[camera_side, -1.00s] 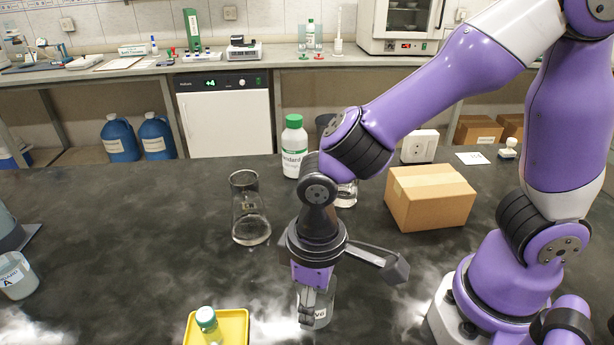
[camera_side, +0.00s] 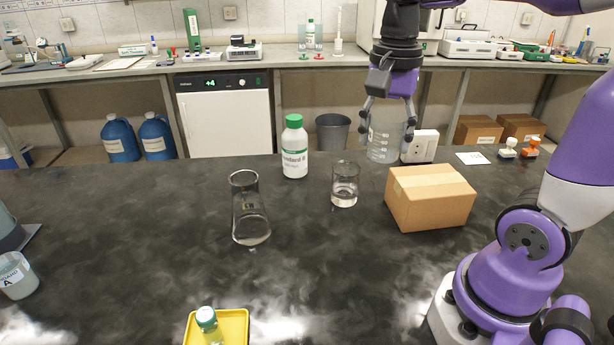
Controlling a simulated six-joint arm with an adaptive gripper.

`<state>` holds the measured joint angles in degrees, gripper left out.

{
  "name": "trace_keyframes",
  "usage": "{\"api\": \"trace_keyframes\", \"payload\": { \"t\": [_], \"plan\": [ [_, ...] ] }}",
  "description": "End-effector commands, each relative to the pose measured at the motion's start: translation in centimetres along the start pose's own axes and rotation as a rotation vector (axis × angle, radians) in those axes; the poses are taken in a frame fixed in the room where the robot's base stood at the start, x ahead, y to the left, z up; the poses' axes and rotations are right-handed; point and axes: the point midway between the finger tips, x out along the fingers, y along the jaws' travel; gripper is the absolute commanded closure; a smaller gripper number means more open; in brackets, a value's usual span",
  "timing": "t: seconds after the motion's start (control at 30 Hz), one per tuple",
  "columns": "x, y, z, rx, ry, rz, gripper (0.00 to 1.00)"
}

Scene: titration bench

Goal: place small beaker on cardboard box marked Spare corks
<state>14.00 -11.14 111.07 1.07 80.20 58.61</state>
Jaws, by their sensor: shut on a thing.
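My gripper (camera_side: 387,128) is shut on a clear glass beaker (camera_side: 384,147), with a finger on each side of it. The beaker looks upright and is held in the air, up and to the left of the cardboard box in the picture. It is apart from the box. The cardboard box (camera_side: 430,205) is closed and stands on the dark bench at the right. No marking can be read on its visible faces.
Another glass beaker (camera_side: 344,190) with clear liquid stands left of the box. A tall glass vessel (camera_side: 249,215) and a green-capped white bottle (camera_side: 294,152) stand further left. A white socket box (camera_side: 421,146) is behind the cardboard box. A yellow tray (camera_side: 237,320) is at the front.

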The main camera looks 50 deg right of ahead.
Motion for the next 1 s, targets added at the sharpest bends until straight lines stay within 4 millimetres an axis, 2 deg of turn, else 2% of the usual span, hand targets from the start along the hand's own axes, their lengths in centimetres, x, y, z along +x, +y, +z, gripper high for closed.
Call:
{"api": "trace_keyframes", "payload": {
  "t": [0.1, 0.27, 0.7, 0.9, 1.0],
  "plan": [
    [-1.0, 1.5, -1.7, 0.183, 0.001, -0.003, 0.8],
    [-1.0, 2.8, -3.0, 0.289, -0.002, 0.001, 0.8],
    [4.8, 8.2, -10.8, 0.293, -0.005, 0.002, 0.8],
    [5.8, 9.1, -12.1, 0.287, -0.002, 0.0, 0.8],
    [7.2, 9.1, -12.0, 0.285, -0.005, 0.002, 0.8]
  ]
}}
